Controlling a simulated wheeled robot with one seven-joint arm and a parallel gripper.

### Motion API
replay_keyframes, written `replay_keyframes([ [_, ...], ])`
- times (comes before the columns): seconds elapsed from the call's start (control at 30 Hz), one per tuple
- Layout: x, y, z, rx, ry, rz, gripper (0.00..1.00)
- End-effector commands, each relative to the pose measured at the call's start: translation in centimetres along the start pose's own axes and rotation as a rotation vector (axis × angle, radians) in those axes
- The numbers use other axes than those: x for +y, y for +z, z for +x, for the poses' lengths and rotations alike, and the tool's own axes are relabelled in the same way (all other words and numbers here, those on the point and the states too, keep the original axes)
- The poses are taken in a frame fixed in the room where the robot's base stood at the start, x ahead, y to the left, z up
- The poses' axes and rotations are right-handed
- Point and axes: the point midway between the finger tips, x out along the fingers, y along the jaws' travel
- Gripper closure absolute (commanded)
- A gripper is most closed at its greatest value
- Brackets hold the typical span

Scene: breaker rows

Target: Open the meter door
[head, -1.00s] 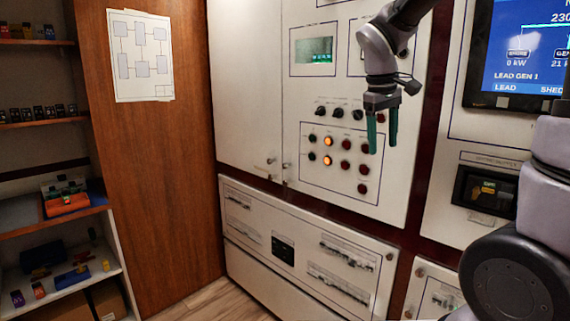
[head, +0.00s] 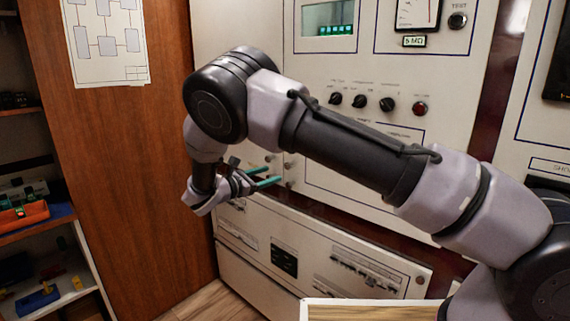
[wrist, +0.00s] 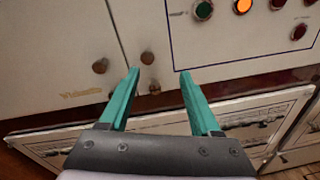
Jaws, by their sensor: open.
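The meter door (head: 345,70) is the cream panel with a screen, gauge and dials. My arm hides much of its lower half in the head view. In the wrist view the door (wrist: 215,65) lies right of a vertical seam, with its round brown knob (wrist: 147,57) close to that seam. My gripper (head: 276,175) is open, its green fingers pointing at the door's lower left corner. In the wrist view my gripper (wrist: 158,72) has the knob ahead, between the fingertip lines but nearer the left finger. I cannot tell whether anything touches. The door looks shut.
A plain cream door (wrist: 60,50) with its own knob (wrist: 100,66) adjoins on the left. A lower panel (head: 310,255) with printed strips runs beneath. A wooden side wall (head: 120,150) and shelves (head: 40,235) stand to the left.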

Motion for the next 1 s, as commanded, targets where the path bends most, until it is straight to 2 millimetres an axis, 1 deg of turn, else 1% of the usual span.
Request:
replay_keyframes([
  [0.03,0.4,-0.8,-0.9,-0.019,0.034,-0.019,0.36],
  [0.1,0.7,-1.3,-1.5,-0.035,0.061,-0.036,0.36],
  [0.2,0.9,-1.5,-1.3,-0.044,0.074,-0.044,0.36],
  [0.27,1.0,-1.4,-0.6,-0.044,0.072,-0.044,0.36],
  [0.37,1.0,-1.3,1.0,-0.043,0.069,-0.044,0.36],
  [0.5,1.2,-1.2,3.8,-0.042,0.068,-0.044,0.36],
  [0.7,1.4,-1.1,7.1,-0.041,0.069,-0.043,0.36],
  [0.83,1.6,-1.1,8.4,-0.041,0.069,-0.043,0.36],
  [1.0,1.6,-1.1,9.0,-0.04,0.071,-0.043,0.36],
])
